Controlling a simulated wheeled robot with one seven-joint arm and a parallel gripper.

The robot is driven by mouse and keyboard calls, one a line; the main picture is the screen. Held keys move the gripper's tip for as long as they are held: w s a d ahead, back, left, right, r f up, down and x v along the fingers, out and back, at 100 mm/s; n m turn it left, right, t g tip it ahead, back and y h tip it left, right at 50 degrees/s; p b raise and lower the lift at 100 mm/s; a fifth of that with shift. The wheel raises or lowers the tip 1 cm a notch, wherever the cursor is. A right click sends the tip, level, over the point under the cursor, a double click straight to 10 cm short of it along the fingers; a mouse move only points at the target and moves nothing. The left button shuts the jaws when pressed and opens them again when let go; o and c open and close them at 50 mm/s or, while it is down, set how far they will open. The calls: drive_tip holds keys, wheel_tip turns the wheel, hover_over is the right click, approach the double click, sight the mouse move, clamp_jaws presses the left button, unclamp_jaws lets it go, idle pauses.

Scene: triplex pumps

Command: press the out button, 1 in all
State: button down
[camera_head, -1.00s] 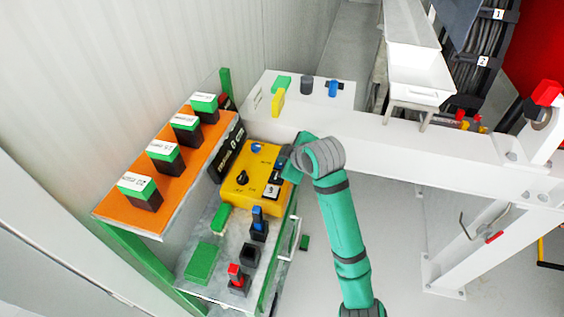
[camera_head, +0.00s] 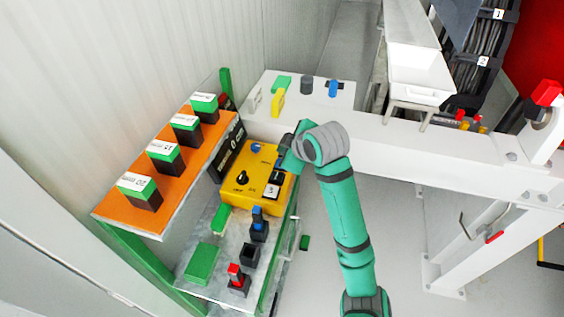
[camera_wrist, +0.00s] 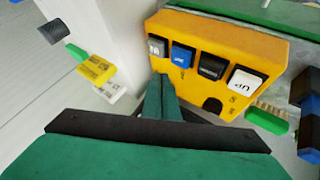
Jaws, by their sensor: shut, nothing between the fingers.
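A yellow control box (camera_head: 237,197) stands on the grey bench in the head view. It also fills the upper right of the wrist view (camera_wrist: 225,40). There its near face carries a row: a grey button (camera_wrist: 157,46), a blue button (camera_wrist: 182,56), a black button (camera_wrist: 211,66) and a white button (camera_wrist: 243,80). Their small labels are too blurred to tell which one is out. My gripper (camera_wrist: 161,80) is shut and empty, its fingertips close below the grey and blue buttons; I cannot tell whether they touch. In the head view my wrist (camera_head: 298,148) is at the box's right corner.
An orange-topped panel (camera_head: 190,157) with several green-and-black blocks stands left of the box. Blue, black and red controls and a green block (camera_head: 202,263) are on the bench in front. A white beam (camera_head: 380,138) runs behind my arm. Free floor lies to the right.

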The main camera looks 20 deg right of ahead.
drive_tip(key=shift+r, duration=1.35)
